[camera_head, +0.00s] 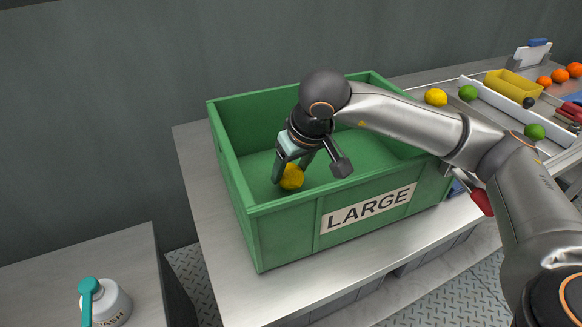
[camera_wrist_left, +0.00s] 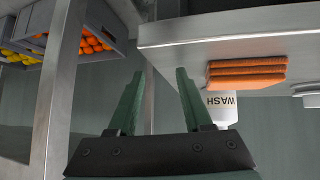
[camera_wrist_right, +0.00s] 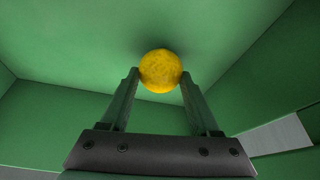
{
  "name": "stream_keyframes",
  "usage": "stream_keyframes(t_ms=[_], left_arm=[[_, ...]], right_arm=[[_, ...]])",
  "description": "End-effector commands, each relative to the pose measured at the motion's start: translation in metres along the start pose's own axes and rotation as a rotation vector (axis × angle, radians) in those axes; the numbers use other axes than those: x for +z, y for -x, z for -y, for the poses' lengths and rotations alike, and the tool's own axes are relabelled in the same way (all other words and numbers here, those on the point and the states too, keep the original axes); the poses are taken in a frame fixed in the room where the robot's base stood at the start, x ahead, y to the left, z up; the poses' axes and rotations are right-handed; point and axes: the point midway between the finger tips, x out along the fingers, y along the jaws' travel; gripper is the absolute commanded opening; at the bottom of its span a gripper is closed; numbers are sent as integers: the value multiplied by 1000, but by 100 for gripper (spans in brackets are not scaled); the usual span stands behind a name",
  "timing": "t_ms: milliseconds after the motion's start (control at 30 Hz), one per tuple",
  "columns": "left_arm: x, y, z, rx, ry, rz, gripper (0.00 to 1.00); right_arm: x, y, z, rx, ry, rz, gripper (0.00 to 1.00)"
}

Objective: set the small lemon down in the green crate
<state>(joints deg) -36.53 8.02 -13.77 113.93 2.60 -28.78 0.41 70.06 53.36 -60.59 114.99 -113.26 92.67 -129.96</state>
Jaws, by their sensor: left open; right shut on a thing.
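The small lemon (camera_head: 291,177) is inside the green crate (camera_head: 284,229), low near its floor toward the left end. My right gripper (camera_head: 292,172) reaches down into the crate and is shut on the lemon. In the right wrist view the lemon (camera_wrist_right: 161,71) sits between the tips of my right gripper (camera_wrist_right: 160,90), with green crate walls around it. Whether the lemon touches the crate floor I cannot tell. The crate's front carries a label reading LARGE. My left gripper (camera_wrist_left: 155,90) is open and empty in the left wrist view, away from the crate.
A white wash bottle (camera_head: 106,303) stands on the left table. At the right are a tray with a yellow lemon (camera_head: 436,97), green limes (camera_head: 468,92), a yellow bin (camera_head: 511,84) and oranges (camera_head: 559,75). Orange folded cloths (camera_wrist_left: 247,73) lie on a metal shelf.

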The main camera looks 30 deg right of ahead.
Motion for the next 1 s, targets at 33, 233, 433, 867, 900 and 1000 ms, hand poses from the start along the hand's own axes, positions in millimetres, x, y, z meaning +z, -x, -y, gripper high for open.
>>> stream_keyframes(t_ms=[33,233,433,867,900,1000], left_arm=[[3,-2,0,0,0,1,50],[6,-5,1,0,0,-2,50],[7,-6,1,1,-1,-10,50],[7,-7,1,1,0,-12,50],[7,-7,1,1,0,-12,50],[7,-7,1,1,0,-11,50]], right_arm=[[1,-3,0,0,0,-1,5],[3,-8,0,0,0,-1,5],[6,-14,0,0,0,-1,5],[8,-16,1,-1,3,6,98],[8,-16,1,-1,3,6,98],[8,-17,2,-1,4,8,98]])
